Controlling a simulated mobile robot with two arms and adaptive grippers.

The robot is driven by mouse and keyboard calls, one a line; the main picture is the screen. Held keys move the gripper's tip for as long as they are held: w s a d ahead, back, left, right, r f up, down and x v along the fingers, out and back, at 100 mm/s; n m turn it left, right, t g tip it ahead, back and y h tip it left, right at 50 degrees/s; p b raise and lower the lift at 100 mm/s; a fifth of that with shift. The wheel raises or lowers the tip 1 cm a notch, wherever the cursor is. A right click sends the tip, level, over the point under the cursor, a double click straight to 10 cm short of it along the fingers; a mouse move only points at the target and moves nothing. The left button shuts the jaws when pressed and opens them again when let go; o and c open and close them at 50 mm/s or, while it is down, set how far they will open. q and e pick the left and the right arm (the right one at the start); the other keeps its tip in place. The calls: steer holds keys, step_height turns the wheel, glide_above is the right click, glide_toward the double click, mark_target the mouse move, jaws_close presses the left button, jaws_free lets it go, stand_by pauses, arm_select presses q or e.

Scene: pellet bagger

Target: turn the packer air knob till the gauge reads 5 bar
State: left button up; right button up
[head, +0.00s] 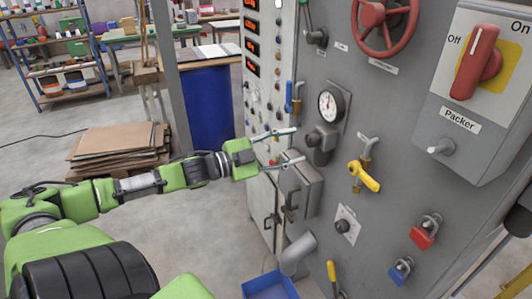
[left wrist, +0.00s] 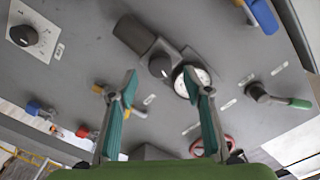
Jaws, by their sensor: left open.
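The round white-faced gauge (head: 331,105) is mounted on the grey panel; its needle reading is too small to tell. Just below it, the dark air knob (head: 313,139) sticks out from its regulator body. In the left wrist view the knob (left wrist: 159,66) shows end-on, next to the gauge (left wrist: 198,82). My left gripper (head: 300,144) is open and empty, to the left of the knob and pointing at the panel. In the left wrist view its two fingers (left wrist: 161,80) stand apart, with the knob seen between and slightly beyond their tips. I see no contact. My right gripper is not in view.
A grey handled box (head: 302,186) sits just below the gripper. A yellow-handled valve (head: 364,176), a blue lever (head: 291,97), a dial (head: 345,226) and a red handwheel (head: 385,25) surround the knob. The Packer switch box (head: 475,85) juts out at right.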

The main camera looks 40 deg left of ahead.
arm_select(q)
steer(key=v, duration=0.7)
stand_by(0.6)
